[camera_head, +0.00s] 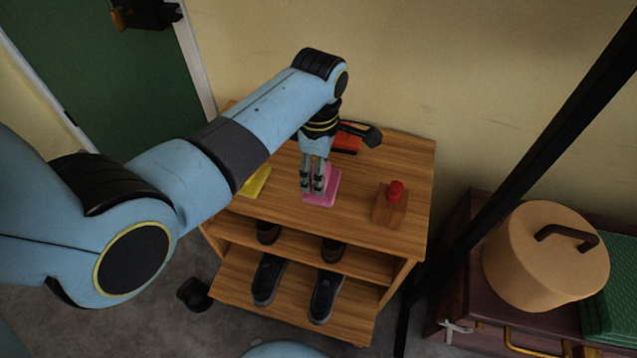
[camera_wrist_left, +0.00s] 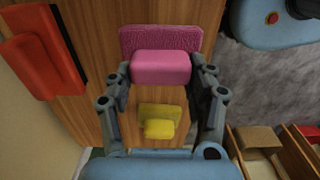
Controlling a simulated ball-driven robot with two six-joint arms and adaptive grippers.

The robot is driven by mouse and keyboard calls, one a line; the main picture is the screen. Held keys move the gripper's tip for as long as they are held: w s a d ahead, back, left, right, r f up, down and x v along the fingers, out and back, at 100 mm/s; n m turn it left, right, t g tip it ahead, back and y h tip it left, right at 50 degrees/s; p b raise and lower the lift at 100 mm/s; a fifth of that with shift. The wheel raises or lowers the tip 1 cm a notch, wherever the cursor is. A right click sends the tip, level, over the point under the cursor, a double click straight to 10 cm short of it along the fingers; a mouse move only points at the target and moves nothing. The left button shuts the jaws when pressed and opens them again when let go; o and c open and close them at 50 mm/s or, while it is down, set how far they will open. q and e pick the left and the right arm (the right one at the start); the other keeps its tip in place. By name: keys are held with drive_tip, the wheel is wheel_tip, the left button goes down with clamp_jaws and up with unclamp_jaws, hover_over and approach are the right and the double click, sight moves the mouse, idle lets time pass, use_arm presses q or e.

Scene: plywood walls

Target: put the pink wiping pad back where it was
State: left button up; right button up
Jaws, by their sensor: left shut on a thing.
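The pink wiping pad (camera_head: 327,194) is at the top of the wooden shelf unit, near the middle of its front edge. It has a flat plate with a raised block handle, which also shows in the left wrist view (camera_wrist_left: 160,68). My left gripper (camera_head: 312,186) points down from above, with its fingers shut on the two sides of the handle. Whether the pad touches the wood or hangs just above it, I cannot tell. My right gripper is in neither view.
A yellow pad (camera_head: 256,181) lies left of the pink one, a red pad (camera_head: 346,143) behind it. A block with a red knob (camera_head: 395,191) stands on the right of the shelf top (camera_head: 365,228). Shoes (camera_head: 325,296) sit below. A round tan box (camera_head: 545,257) is farther right.

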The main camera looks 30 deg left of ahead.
use_arm(q)
wheel_tip(320, 180, down, 4)
drive_tip(key=shift+r+b, duration=0.2)
drive_tip(key=shift+b, duration=0.5)
drive_tip(key=shift+c, duration=0.4)
drive_tip(key=o, duration=1.1)
drive_tip(key=shift+r, duration=0.1)
wheel_tip(320, 180, up, 12)
drive_tip(key=p, duration=0.4)
